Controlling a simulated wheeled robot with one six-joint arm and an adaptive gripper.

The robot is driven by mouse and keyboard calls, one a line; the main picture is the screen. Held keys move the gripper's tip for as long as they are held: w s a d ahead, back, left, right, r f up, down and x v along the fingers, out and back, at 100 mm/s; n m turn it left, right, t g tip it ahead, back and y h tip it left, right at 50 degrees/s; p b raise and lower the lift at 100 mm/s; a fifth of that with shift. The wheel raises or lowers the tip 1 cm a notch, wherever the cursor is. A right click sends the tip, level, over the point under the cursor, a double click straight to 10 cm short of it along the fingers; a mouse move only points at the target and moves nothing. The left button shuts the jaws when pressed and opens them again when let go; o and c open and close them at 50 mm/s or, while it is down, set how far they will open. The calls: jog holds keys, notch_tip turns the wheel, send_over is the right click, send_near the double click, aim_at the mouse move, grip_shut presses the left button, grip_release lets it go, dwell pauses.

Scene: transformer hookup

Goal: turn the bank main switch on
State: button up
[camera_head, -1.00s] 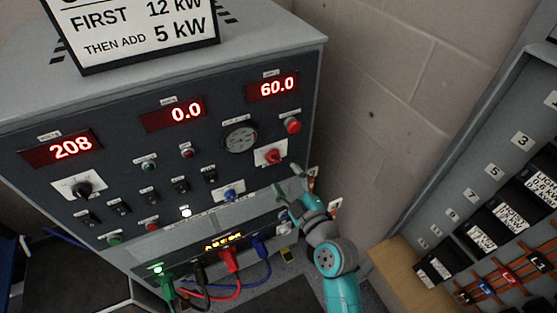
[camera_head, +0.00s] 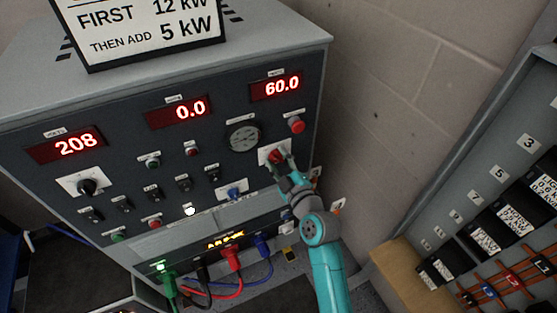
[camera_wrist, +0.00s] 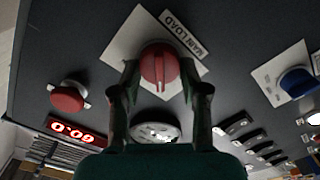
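The main switch is a red rotary knob (camera_wrist: 160,66) on a white square plate with a "MAIN LOAD" label, and its bar looks upright in the wrist view. In the head view the red knob (camera_head: 275,156) is partly covered by my gripper (camera_head: 284,162). In the wrist view my gripper (camera_wrist: 159,72) has one finger on each side of the knob, with the fingertips close to its edges. The fingers are apart; I cannot tell whether they touch the knob.
A red push button (camera_head: 296,125) and a round gauge (camera_head: 244,138) sit close by. A blue knob (camera_head: 233,194) is lower left on the panel. Colored cables plug in below. Displays (camera_head: 276,87) read 208, 0.0 and 60.0. A wall and a breaker cabinet stand at right.

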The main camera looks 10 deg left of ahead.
jog(key=c, duration=0.4)
jog(key=shift+m, duration=0.4)
jog(key=m, duration=0.3)
jog(key=shift+m, duration=0.3)
jog(key=m, duration=0.3)
jog(key=shift+w+d+m, duration=0.1)
jog(key=shift+d+m, duration=0.05)
jog(key=shift+m, duration=0.15)
jog(key=m, duration=0.5)
jog(key=shift+d+m, duration=0.1)
jog(key=shift+m, duration=0.2)
jog(key=shift+w+m, duration=0.1)
jog(key=shift+m, duration=2)
